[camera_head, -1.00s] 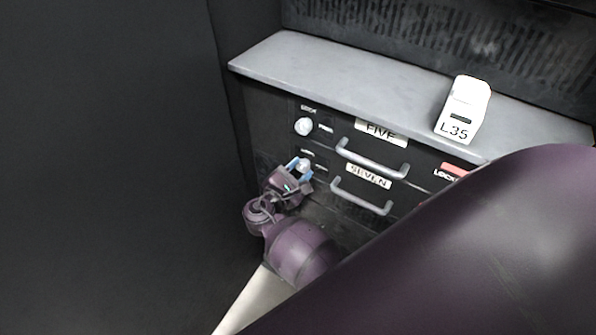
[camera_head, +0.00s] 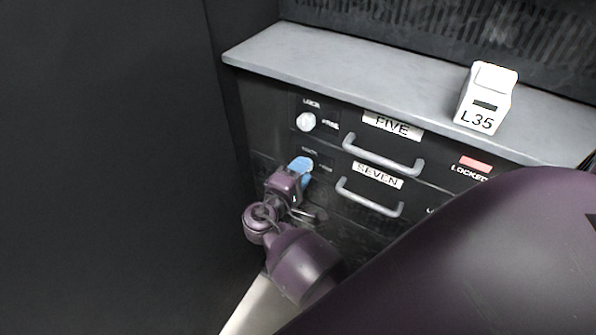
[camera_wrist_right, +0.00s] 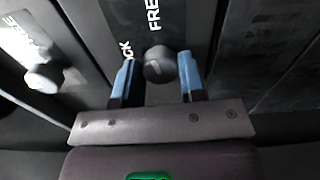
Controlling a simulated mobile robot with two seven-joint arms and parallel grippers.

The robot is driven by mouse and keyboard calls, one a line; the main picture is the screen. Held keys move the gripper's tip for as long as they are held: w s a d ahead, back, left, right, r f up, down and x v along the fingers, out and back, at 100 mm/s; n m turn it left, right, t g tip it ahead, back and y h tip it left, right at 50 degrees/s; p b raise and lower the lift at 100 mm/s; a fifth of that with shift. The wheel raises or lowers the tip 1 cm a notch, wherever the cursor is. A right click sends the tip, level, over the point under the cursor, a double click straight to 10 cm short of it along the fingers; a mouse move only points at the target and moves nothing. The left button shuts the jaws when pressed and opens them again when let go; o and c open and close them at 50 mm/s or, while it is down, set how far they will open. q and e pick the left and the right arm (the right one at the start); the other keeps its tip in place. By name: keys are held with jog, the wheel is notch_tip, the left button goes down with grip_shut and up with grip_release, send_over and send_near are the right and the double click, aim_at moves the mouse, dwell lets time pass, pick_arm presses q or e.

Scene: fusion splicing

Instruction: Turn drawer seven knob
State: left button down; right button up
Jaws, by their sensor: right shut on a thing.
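The drawer seven knob (camera_wrist_right: 157,65) is a round grey knob between the words LOCK and FREE in the right wrist view. My right gripper (camera_head: 302,167) is at this knob, left of the SEVEN label (camera_head: 378,175). In the right wrist view its blue fingers (camera_wrist_right: 158,78) are on either side of the knob, and it is shut on it. In the head view the fingers mostly hide the knob. Drawer seven's handle (camera_head: 369,199) lies to the right of the gripper. My left gripper is not in view.
Drawer five above has a white knob (camera_head: 306,121), a handle (camera_head: 382,154) and a red LOCKED indicator (camera_head: 474,163). A white L35 device (camera_head: 486,97) stands on the grey countertop (camera_head: 340,62). A dark wall (camera_head: 110,160) stands left. My purple arm covers the lower right.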

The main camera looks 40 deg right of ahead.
jog(key=m+b, duration=0.1)
jog(key=m, duration=0.1)
jog(key=shift+f+m, duration=0.1)
jog(key=shift+m, duration=0.5)
jog(key=o, duration=0.9)
